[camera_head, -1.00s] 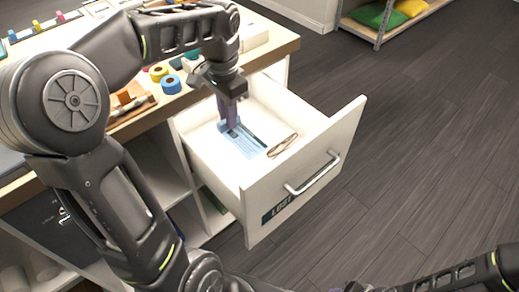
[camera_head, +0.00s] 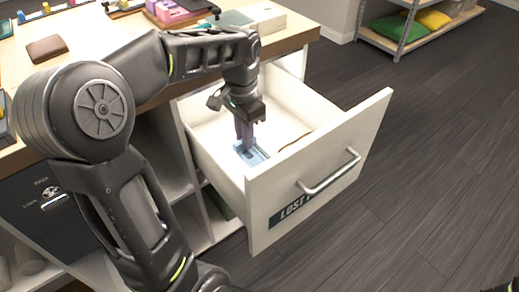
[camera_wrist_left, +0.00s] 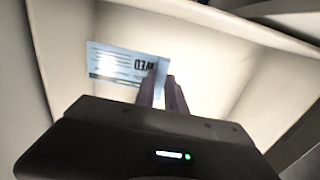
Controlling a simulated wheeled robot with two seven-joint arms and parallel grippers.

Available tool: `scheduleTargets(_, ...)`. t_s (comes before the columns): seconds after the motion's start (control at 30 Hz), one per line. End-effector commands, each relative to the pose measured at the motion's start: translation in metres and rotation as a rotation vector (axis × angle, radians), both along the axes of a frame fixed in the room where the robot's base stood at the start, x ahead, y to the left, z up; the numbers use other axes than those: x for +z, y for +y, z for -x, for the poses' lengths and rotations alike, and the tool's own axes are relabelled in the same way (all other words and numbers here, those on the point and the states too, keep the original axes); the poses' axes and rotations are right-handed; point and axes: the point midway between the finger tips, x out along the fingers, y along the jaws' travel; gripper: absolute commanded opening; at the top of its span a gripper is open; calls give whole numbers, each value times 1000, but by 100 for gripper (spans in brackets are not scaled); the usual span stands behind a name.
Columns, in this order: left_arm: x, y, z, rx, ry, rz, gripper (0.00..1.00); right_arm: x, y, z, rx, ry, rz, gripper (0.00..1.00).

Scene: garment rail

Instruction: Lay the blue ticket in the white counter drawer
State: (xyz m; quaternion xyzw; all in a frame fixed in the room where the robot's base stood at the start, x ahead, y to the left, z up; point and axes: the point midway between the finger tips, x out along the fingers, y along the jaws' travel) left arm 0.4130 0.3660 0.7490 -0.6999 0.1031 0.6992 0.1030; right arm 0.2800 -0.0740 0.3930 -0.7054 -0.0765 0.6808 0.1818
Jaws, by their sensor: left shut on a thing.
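The white counter drawer (camera_head: 291,190) is pulled open, with a bar handle and a dark label with white letters on its front. My left gripper (camera_head: 244,142) reaches down inside it, shut on the blue ticket (camera_head: 252,155). In the left wrist view the ticket (camera_wrist_left: 112,62), pale blue with dark print, sticks out to the left of the fingers (camera_wrist_left: 163,92). It is low in the drawer; I cannot tell whether it touches the floor of the drawer.
A brown item (camera_head: 294,141) lies in the drawer, partly hidden by the front panel. The wooden counter (camera_head: 291,36) above holds a brown wallet (camera_head: 47,48) and boxes. A shelf with green and yellow cushions (camera_head: 388,24) stands at the back. The dark floor at right is clear.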

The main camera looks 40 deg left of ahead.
Motion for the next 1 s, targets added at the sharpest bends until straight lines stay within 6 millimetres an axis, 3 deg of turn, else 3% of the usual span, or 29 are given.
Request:
scheduleTargets(0.37, -48, 0, 1, -1, 2, 0, 0, -14, 0, 0, -1, 0, 0, 36)
scheduleTargets(0.77, -55, 0, 0, 0, 2, 0, 0, -15, 0, 0, -1, 0, 0, 36)
scheduleTargets(1.0, -92, 0, 1, 0, 3, 1, 0, -27, 0, 0, -2, 1, 0, 36)
